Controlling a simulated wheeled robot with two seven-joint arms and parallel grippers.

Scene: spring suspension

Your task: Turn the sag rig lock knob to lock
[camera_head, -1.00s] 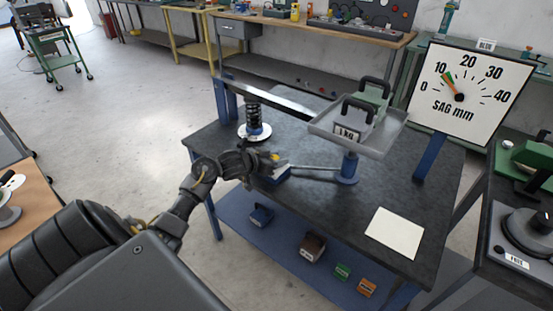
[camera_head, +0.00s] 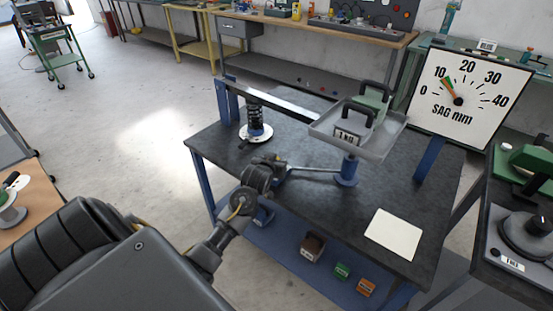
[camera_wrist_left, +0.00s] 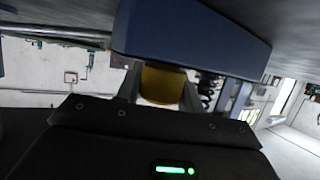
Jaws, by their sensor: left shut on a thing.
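The yellow lock knob (camera_wrist_left: 162,85) sits against a blue housing (camera_wrist_left: 190,40) in the left wrist view. My left gripper (camera_wrist_left: 161,92) is shut on it, with one finger at each side. In the head view my left gripper (camera_head: 276,167) is at the table's front left edge and hides the knob and most of the housing. The sag dial (camera_head: 470,93) stands at the right, its pointer a little above 10. A black spring (camera_head: 254,116) stands upright under the lever arm. My right gripper is not in view.
A thin rod (camera_head: 315,170) runs from beside my gripper to a blue post (camera_head: 348,172). A white sheet (camera_head: 394,234) lies on the dark tabletop (camera_head: 310,207).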

